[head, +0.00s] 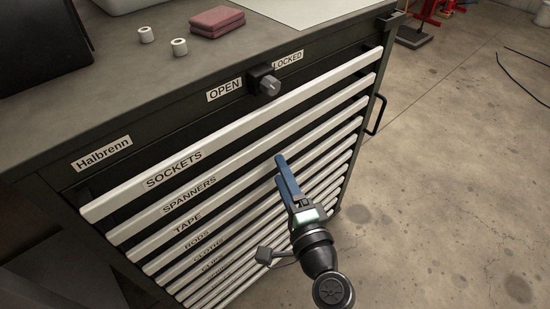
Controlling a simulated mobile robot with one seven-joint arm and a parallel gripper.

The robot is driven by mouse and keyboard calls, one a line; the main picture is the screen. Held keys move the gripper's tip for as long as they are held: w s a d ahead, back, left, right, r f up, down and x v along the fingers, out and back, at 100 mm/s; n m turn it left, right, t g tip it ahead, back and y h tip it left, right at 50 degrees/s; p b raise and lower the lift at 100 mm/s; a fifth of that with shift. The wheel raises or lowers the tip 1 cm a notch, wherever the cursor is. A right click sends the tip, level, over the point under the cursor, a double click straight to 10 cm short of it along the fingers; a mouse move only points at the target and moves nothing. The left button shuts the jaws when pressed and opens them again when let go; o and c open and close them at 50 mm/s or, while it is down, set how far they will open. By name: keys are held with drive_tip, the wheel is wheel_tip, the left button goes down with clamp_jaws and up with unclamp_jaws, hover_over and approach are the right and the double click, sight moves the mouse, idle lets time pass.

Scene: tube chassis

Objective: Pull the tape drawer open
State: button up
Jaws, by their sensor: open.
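The tape drawer (187,223) is the third one down in the dark tool cabinet, with a long pale handle bar labelled TAPE. It appears closed, in line with the drawers around it. My gripper (281,160) reaches up from the lower right, its blue fingers seen nearly edge-on. The fingertips overlap the tape drawer's bar in the picture, right of its label. I cannot tell whether they touch it. The jaws are open and nothing shows between them.
A dark knob (265,83) sits between the OPEN and LOCKED labels above the drawers; its setting is unclear. SOCKETS (174,169) and SPANNERS (190,196) drawers lie above, several more below.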

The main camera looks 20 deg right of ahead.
sight(275, 166)
drive_tip(key=shift+w+d, duration=0.1)
drive_tip(key=shift+w, duration=2.2)
clamp_jaws()
